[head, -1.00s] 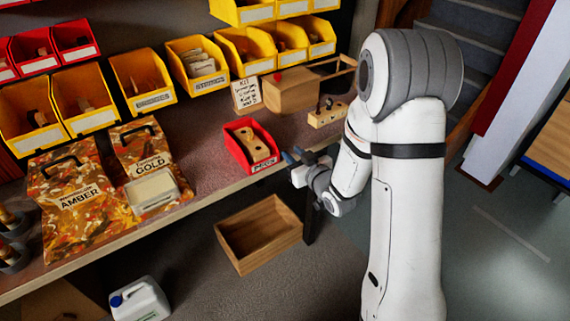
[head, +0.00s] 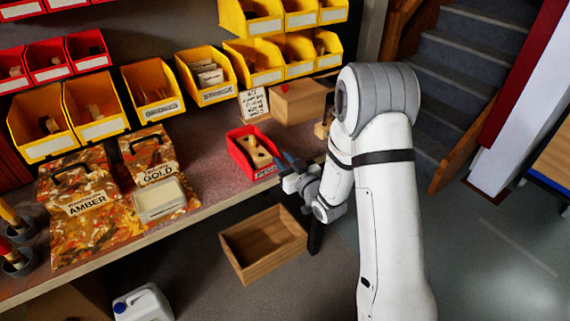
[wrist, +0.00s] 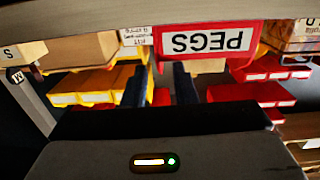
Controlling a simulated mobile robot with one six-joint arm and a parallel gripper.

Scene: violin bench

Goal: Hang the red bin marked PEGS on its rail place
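The red bin marked PEGS (head: 240,158) stands on the bench near its front edge, with pale wooden pieces inside. Its white PEGS label shows upside down in the wrist view (wrist: 208,42). My gripper (head: 281,160) is at the right end of the bin, close to the label. In the wrist view the two dark fingers of my gripper (wrist: 160,86) stand apart, one on each side of the bin's left edge. I cannot tell whether they touch it. Several red bins (head: 50,74) hang in a row at the upper left; the free rail place is not clearly visible.
Yellow bins (head: 158,108) line the back wall. Amber (head: 75,228) and gold (head: 150,172) bags lie left on the bench (head: 205,150). A wooden box (head: 298,103) and note card (head: 253,103) stand behind the red bin. An open wooden crate (head: 262,272) is below the bench edge.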

